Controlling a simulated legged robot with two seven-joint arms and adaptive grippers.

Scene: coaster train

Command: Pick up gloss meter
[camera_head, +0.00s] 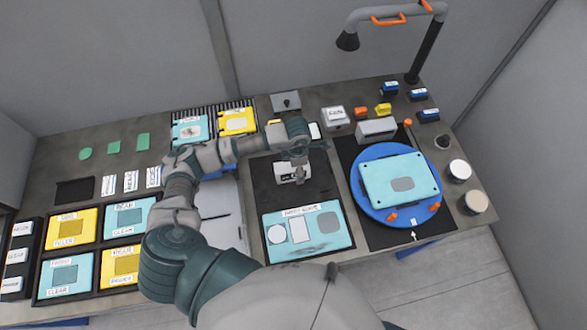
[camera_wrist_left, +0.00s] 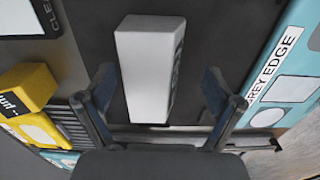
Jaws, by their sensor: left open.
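The gloss meter, a small white and grey box (camera_head: 291,176), sits on the dark mat in the middle of the bench in the head view. It also shows in the left wrist view as a pale block (camera_wrist_left: 146,68). My left gripper (camera_head: 300,154) is just above and behind it, partly covering it. In the left wrist view my open left gripper (camera_wrist_left: 158,78) has one finger on each side of the block, with gaps on both sides. Whether the fingertips are level with the block's sides is unclear. My right gripper is out of view.
A light blue panel (camera_head: 329,245) labelled grey edge lies in front of the meter. To the right is a blue turntable (camera_head: 365,206) bearing a light blue panel (camera_head: 378,173). Blue and yellow panels fill trays at left. A lamp (camera_head: 348,41) overhangs the back right.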

